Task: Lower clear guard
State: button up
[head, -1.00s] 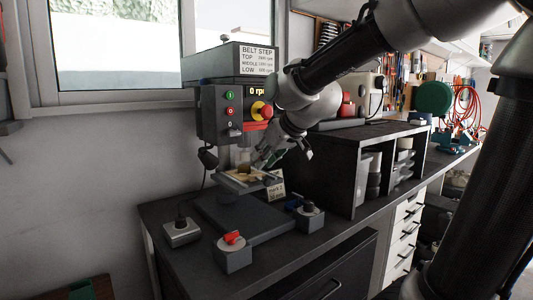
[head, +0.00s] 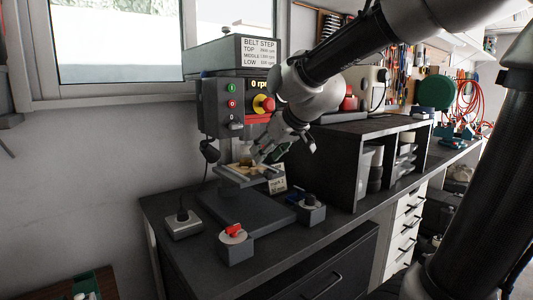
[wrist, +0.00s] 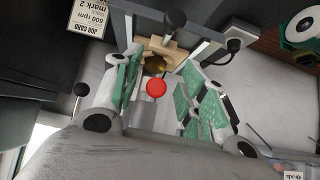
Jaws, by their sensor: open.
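The drill press (head: 222,108) stands on the bench, with a small wooden workpiece (head: 247,168) on its table. The workpiece also shows in the wrist view (wrist: 158,60), with a round brass-coloured part on it. My gripper (head: 266,152) is at the right of the drilling area, just above the table. In the wrist view my gripper (wrist: 160,88) is open, its green-padded fingers spread apart. A red ball knob (wrist: 156,88) sits between the fingers, with no visible contact. I cannot make out the clear guard's sheet or its height.
A job card (wrist: 88,17) stands beside the press. A red-knobbed box (head: 235,243), a dark-knobbed box (head: 310,210) and a grey box with a black knob (head: 183,224) sit around the press base. A dark shelf unit (head: 335,165) is close on the right.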

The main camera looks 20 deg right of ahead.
jog(key=v, duration=1.1)
jog(key=shift+s, duration=0.15)
jog(key=shift+d+r, duration=0.1)
jog(key=s+d+f+m+g+h, duration=0.1)
jog(key=s+d+f+g, duration=0.1)
jog(key=s+d+f, duration=0.2)
jog(key=s+d+f+m+g+h, duration=0.1)
jog(key=s+d+f, duration=0.4)
jog(key=s+f, duration=0.6)
jog(key=shift+s+m+g+h, duration=0.4)
jog(key=shift+s+m+g, duration=0.4)
